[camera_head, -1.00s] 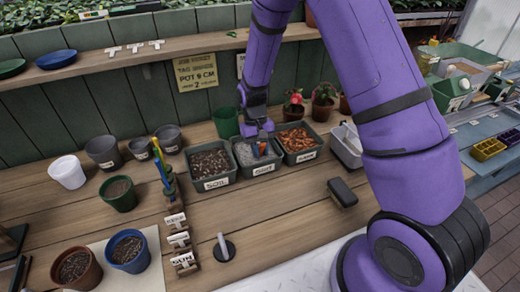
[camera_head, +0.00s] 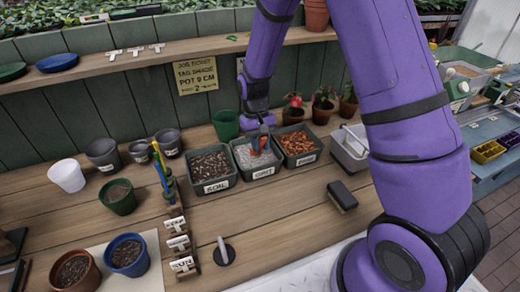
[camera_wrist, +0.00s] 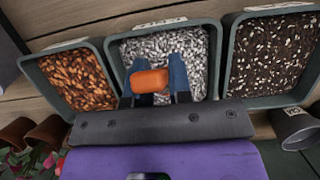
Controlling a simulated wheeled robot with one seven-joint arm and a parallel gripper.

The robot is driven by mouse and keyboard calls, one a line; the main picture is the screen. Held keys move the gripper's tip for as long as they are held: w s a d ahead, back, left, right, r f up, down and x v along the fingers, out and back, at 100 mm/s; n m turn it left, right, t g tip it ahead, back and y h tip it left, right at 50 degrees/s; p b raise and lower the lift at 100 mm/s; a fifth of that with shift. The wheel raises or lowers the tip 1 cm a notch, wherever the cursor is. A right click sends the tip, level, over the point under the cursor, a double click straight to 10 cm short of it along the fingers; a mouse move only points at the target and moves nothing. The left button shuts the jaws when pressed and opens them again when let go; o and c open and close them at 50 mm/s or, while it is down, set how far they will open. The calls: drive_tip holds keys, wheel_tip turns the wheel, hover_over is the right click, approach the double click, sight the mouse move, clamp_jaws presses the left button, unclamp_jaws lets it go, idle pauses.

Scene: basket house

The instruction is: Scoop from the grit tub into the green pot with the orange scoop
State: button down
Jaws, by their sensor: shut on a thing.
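The grit tub (camera_head: 264,172), dark green with pale grit, stands between the soil tub and a tub of orange chips. It also shows in the wrist view (camera_wrist: 213,88). My gripper (camera_head: 258,142) is over the grit tub, shut on the orange scoop (camera_wrist: 150,80). In the wrist view the scoop's orange part lies between my blue fingers. The scoop's bowl is hidden, so I cannot tell whether it holds grit or touches it. A green pot with dark contents (camera_head: 118,197) stands at the left. Another green pot (camera_head: 226,124) stands behind the soil tub.
The soil tub (camera_head: 211,187) is left of the grit tub, the orange-chip tub (camera_head: 299,162) right. A rack with upright tools (camera_head: 172,190) stands between the tubs and the left green pot. A black block (camera_head: 342,195) lies in front. The front middle boards are mostly clear.

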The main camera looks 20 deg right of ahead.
drive_tip(key=shift+t, duration=0.6)
drive_tip(key=shift+s+r, duration=0.15)
drive_tip(key=shift+r, duration=1.4)
drive_tip(key=shift+s+r, duration=0.15)
drive_tip(key=shift+r, duration=1.4)
drive_tip(key=shift+s, duration=0.1)
